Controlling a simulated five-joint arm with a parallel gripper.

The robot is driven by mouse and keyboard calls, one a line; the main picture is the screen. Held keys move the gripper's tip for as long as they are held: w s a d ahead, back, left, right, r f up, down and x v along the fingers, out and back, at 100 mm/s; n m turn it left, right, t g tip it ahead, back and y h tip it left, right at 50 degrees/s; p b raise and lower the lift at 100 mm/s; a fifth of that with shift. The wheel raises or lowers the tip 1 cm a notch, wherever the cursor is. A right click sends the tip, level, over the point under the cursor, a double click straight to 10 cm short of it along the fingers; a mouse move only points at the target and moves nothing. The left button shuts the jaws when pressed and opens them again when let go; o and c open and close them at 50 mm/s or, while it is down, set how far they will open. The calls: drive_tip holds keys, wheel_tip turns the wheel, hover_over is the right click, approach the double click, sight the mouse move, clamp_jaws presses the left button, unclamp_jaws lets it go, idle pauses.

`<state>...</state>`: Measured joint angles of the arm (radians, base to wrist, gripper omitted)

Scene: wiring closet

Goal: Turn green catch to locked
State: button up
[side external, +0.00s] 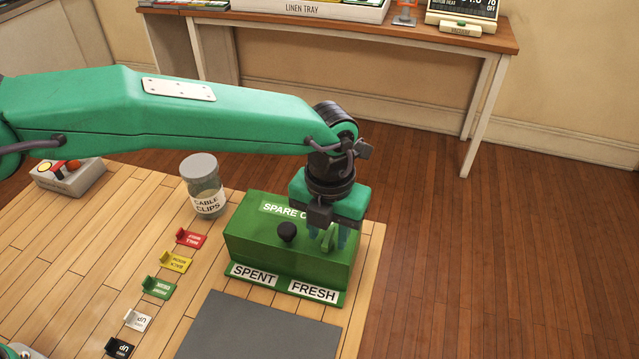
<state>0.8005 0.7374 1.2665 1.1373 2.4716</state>
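The green catch (328,239) is a small light green lever on the green box (252,236), right of a round black knob (287,231). My gripper (327,236) points down over the right part of the box. Its bluish fingers stand on either side of the catch. I cannot tell whether they touch it or are a little apart from it. The box's top label reads "SPARE C" and the rest is hidden behind my gripper. White labels "SPENT" (254,275) and "FRESH" (314,291) lie along the front of the box, FRESH on the right. No "locked" mark is readable.
A jar of cable clips (204,193) stands left behind the box. Several coloured tags, among them a red one (191,238), lie in a row to the left. A grey mat (257,330) lies in front. The table's right edge is close to the box.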

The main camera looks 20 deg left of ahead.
drive_tip(key=shift+r, duration=0.15)
drive_tip(key=shift+r, duration=1)
drive_tip(key=n, duration=0.4)
drive_tip(key=shift+n, duration=0.3)
drive_tip(key=shift+f, duration=0.1)
drive_tip(key=shift+f, duration=1.05)
